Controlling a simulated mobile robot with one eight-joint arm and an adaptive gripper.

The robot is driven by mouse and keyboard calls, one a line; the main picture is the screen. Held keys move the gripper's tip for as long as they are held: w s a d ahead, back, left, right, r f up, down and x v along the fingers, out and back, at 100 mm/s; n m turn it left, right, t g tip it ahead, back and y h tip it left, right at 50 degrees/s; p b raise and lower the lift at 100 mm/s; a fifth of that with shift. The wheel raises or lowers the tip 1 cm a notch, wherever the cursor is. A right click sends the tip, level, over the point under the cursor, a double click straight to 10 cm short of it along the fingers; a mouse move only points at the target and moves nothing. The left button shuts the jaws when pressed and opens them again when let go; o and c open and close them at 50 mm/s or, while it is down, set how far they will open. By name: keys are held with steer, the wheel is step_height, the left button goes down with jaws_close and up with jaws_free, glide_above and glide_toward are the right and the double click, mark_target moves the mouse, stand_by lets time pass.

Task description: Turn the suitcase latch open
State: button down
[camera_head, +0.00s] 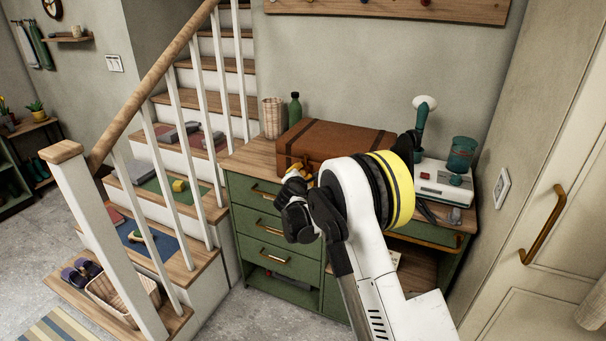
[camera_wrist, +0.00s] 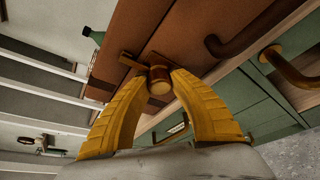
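The brown suitcase (camera_head: 330,138) lies closed on the green cabinet against the wall. In the wrist view its side (camera_wrist: 140,30) fills the top middle, with a dark curved handle (camera_wrist: 245,32) to the right. The suitcase latch (camera_wrist: 160,82) shows as a round brass-coloured knob with a brown bar behind it. My gripper (camera_wrist: 160,76) has its yellow fingertips on both sides of the knob, seemingly touching it. In the head view my gripper (camera_head: 298,172) is at the suitcase's front, and my wrist and arm hide the latch and part of the front.
The green cabinet (camera_head: 248,218) has drawers with brass handles. A green bottle (camera_head: 295,108) and a woven cup (camera_head: 272,118) stand left of the suitcase. A white device (camera_head: 440,182), a lamp (camera_head: 422,115) and a teal glass jar (camera_head: 461,155) stand to the right. Stair railings are at left.

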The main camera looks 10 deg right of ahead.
stand_by(0.4)
steer(key=n+g+h+p, duration=0.1)
steer(key=n, duration=0.1)
steer(key=shift+n, duration=0.4)
steer(key=n+g+h, duration=0.1)
steer(key=n+g, duration=0.1)
steer(key=n, duration=0.1)
steer(key=shift+h+p, duration=0.3)
steer(key=n+g+h, duration=0.1)
steer(key=n+h, duration=0.1)
steer(key=n, duration=0.1)
steer(key=n+h, duration=0.2)
steer(key=n, duration=0.1)
steer(key=shift+g+b, duration=0.35)
steer(key=shift+g, duration=0.05)
steer(key=shift+n, duration=0.4)
steer(key=c, duration=1.1)
jaws_free()
steer(key=shift+d, duration=0.1)
